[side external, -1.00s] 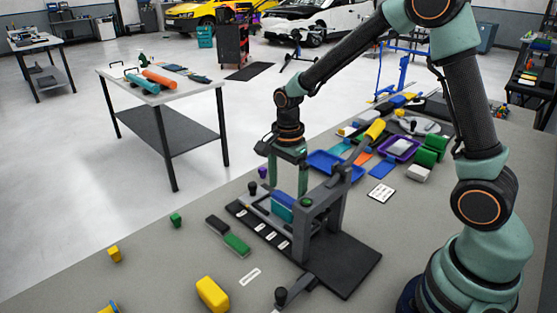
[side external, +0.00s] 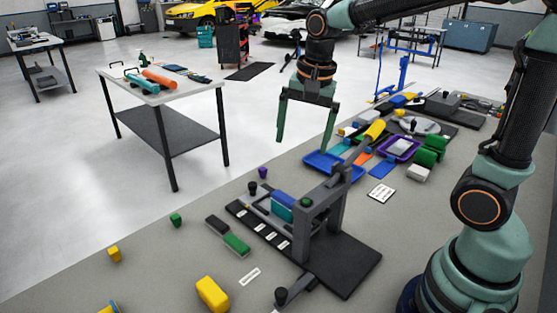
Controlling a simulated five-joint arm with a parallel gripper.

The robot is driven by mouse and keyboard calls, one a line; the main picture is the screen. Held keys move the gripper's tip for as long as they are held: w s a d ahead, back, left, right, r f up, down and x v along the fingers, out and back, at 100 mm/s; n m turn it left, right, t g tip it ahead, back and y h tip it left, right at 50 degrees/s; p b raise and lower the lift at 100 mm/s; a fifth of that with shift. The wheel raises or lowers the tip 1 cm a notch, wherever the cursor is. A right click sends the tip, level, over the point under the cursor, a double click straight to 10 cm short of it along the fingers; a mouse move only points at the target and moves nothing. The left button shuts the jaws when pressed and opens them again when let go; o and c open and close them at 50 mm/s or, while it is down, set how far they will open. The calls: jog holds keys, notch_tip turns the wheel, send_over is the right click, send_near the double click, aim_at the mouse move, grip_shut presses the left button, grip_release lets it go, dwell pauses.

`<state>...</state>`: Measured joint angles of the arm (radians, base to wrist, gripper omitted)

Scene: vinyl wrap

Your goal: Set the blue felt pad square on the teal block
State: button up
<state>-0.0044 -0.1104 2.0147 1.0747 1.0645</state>
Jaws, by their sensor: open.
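The teal block (side external: 281,213) stands in the black fixture, left of its grey upright frame. The blue felt pad (side external: 285,199) appears to lie on top of the block. Its right end is close to the frame, and I cannot tell from this angle how square its edges sit. My gripper (side external: 303,143) is open and empty. It hangs well above and behind the fixture, apart from the pad, with its fingers spread wide.
The fixture's dark base (side external: 340,265) has a grey frame (side external: 328,212) and a lever. A blue tray (side external: 325,165), purple tray (side external: 402,148) and green rollers (side external: 430,152) lie behind. A yellow block (side external: 212,294) and a green block (side external: 237,245) lie in front.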

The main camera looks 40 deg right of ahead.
jog(key=s+r+n+t, duration=0.1)
jog(key=s+n+t, duration=0.2)
jog(key=s+n, duration=0.5)
jog(key=n, duration=0.4)
jog(key=shift+r+t, duration=0.2)
jog(key=shift+t, duration=0.2)
